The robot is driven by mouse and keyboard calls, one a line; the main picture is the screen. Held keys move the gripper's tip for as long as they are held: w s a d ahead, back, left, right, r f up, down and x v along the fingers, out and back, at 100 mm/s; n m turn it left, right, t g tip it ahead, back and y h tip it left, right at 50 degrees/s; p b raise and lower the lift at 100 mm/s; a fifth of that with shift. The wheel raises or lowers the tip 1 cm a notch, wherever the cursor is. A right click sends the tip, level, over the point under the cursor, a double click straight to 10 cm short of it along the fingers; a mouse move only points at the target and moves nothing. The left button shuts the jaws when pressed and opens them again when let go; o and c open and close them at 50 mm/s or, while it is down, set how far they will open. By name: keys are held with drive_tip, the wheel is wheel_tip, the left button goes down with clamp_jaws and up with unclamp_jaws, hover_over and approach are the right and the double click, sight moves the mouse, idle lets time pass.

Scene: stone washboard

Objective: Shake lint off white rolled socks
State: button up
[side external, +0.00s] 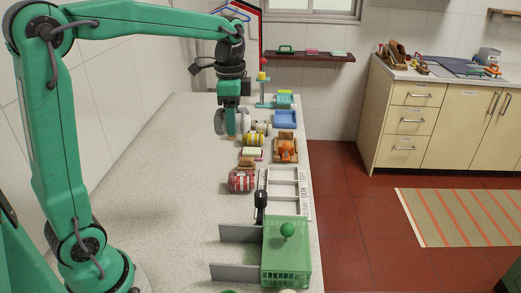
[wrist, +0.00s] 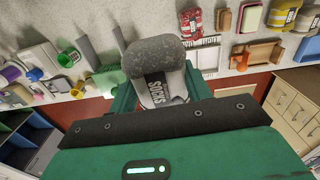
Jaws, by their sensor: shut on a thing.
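The rolled socks (wrist: 155,60) are a bundle with a speckled grey, fuzzy-looking end and a pale band marked "SOCKS" in the wrist view. My gripper (wrist: 160,95) is shut on them, with a green finger on each side. In the side view my gripper (side external: 231,121) hangs pointing down over the far part of the speckled counter (side external: 160,180), and the pale grey socks (side external: 219,122) show beside its fingers. They look held above the counter; the exact gap is hard to tell.
A red striped roll (side external: 241,180) and a yellow striped roll (side external: 253,139) lie nearby. A blue tray (side external: 285,119), a wooden tray (side external: 285,153), a white divided rack (side external: 304,200) and a green basket (side external: 287,268) line the right edge. Grey panels (side external: 240,234) stand in front. The counter's left is clear.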

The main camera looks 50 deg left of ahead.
wheel_tip(320, 180, down, 10)
wheel_tip(320, 180, up, 11)
drive_tip(key=shift+r, duration=0.1)
wheel_tip(320, 180, down, 11)
idle(0.9)
wheel_tip(320, 180, up, 9)
drive_tip(key=shift+r, duration=0.1)
wheel_tip(320, 180, down, 9)
idle(2.3)
drive_tip(key=shift+o, duration=0.6)
